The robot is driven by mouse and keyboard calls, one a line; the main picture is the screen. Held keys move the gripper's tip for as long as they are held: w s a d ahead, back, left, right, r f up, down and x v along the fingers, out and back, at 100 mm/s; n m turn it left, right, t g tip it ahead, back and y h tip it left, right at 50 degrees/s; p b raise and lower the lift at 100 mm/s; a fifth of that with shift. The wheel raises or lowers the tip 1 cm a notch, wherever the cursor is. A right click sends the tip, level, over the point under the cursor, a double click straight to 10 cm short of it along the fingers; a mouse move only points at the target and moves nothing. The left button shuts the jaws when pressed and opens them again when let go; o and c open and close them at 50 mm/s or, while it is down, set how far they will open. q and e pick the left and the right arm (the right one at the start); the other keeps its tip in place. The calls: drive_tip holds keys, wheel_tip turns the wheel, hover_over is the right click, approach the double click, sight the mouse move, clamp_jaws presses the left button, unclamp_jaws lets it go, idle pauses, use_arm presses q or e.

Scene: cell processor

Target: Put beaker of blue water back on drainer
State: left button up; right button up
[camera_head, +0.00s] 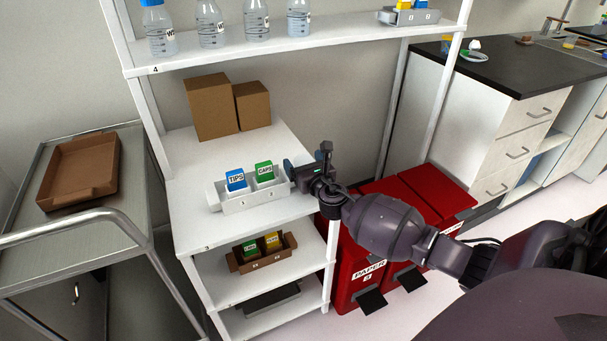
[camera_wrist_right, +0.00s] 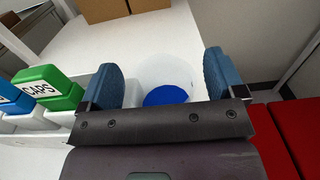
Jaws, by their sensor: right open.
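The beaker of blue water (camera_wrist_right: 167,72) is a clear, round vessel with blue liquid at its bottom. It stands on the white shelf (camera_wrist_right: 215,45), seen in the right wrist view, and I cannot make it out in the head view. My right gripper (camera_head: 305,164) is open at the right side of the shelf. In the right wrist view its blue-padded fingers (camera_wrist_right: 164,80) are on either side of the beaker, and the palm hides its near part. I cannot tell whether the fingers touch it. I cannot make out a drainer. My left gripper is not in view.
A white holder (camera_head: 240,203) with TIPS and CAPS boxes stands left of the gripper. Cardboard boxes (camera_head: 212,108) stand behind. Red bins (camera_head: 355,262) are right of the shelf. A dark counter (camera_head: 505,68) is at the back right. A cart (camera_head: 60,240) stands left.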

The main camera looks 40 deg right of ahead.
drive_tip(key=shift+c, duration=0.5)
drive_tip(key=c, duration=1)
drive_tip(key=shift+r, duration=0.15)
drive_tip(key=shift+c, duration=0.2)
